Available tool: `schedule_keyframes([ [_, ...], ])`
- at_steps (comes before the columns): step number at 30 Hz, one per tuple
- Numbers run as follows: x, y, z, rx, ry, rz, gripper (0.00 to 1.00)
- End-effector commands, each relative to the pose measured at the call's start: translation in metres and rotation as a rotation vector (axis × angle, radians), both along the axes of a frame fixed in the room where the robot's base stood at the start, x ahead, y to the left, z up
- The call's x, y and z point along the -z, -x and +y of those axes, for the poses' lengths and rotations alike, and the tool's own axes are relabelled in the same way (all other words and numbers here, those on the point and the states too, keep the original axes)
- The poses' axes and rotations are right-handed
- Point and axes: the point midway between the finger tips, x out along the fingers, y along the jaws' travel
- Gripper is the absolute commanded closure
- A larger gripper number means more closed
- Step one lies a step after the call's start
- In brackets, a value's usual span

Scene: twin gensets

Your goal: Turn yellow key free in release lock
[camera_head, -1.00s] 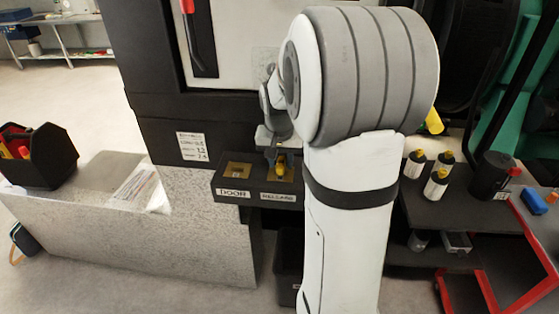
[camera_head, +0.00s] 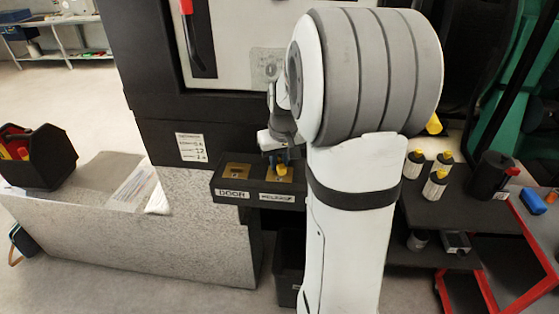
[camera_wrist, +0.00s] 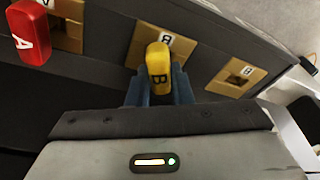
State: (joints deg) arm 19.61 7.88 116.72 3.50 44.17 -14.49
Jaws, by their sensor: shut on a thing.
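The key shaft and slot are hidden, so I cannot tell how deep the key sits. In the head view, the yellow key (camera_head: 282,169) is at the release lock (camera_head: 278,179), right of the DOOR lock (camera_head: 237,171), with my gripper just above it.
In the wrist view, a red key (camera_wrist: 31,36) marked A is at the left plate. The right plate (camera_wrist: 236,77) has a bare keyhole and a B label. In the head view, bottles (camera_head: 436,176) stand on a shelf at right; a black tool tote (camera_head: 40,158) is at left.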

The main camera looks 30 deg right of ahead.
Motion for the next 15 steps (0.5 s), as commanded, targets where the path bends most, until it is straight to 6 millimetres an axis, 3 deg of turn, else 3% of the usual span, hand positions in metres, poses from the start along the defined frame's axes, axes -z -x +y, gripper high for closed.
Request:
schedule_keyframes([
  [15,0.0027,0.0008,-0.0002,-0.573,-0.002,0.002,1.0],
])
